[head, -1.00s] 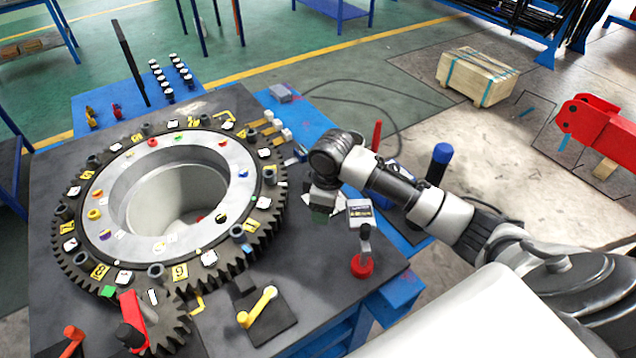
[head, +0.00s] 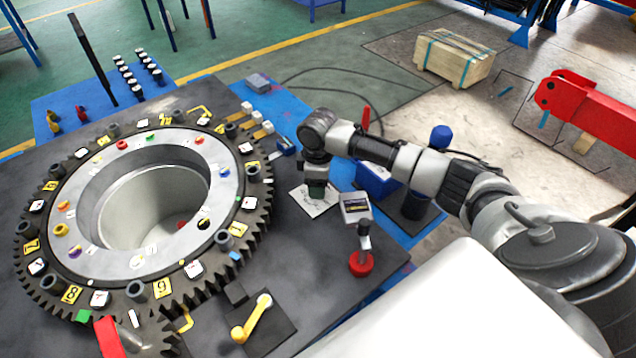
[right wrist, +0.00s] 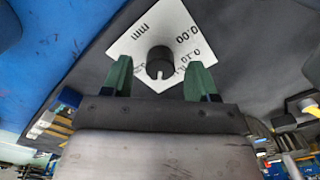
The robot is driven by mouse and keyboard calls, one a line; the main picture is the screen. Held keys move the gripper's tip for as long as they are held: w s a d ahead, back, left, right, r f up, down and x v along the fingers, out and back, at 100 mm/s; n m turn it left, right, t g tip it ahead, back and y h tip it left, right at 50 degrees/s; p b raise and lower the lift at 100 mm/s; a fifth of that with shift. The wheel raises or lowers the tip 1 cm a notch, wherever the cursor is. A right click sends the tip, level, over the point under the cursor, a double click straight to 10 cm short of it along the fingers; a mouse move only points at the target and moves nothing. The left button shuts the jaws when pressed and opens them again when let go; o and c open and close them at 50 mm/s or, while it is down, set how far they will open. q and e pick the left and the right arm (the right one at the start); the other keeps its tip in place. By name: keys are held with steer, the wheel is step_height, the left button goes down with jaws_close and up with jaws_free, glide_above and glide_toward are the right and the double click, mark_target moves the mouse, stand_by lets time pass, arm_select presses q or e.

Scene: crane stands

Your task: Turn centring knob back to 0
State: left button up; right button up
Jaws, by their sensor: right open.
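The centring knob (right wrist: 160,62) is small, round and black, with a pale notch at its lower edge. It sits on a white square dial plate (right wrist: 143,36) printed with "mm", "0.00" and "0.10". In the head view the dial plate (head: 306,203) lies on the dark table top right of the big gear; the knob is hidden there by my gripper. My right gripper (head: 317,192) points down over the plate. In the right wrist view my right gripper (right wrist: 160,75) is open, its green fingers apart on either side of the knob. I cannot tell any contact. My left gripper is out of view.
A large gear ring (head: 262,205) with tags fills the table's left. A yellow crank (head: 252,318) and a red-based lever (head: 361,262) stand in front of the plate. A labelled box (head: 355,207) stands close right of my gripper. A blue-capped post (head: 440,137) is beyond.

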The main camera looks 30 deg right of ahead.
steer(key=shift+f, duration=0.75)
steer(key=shift+c, duration=0.7)
steer(key=c, duration=0.8)
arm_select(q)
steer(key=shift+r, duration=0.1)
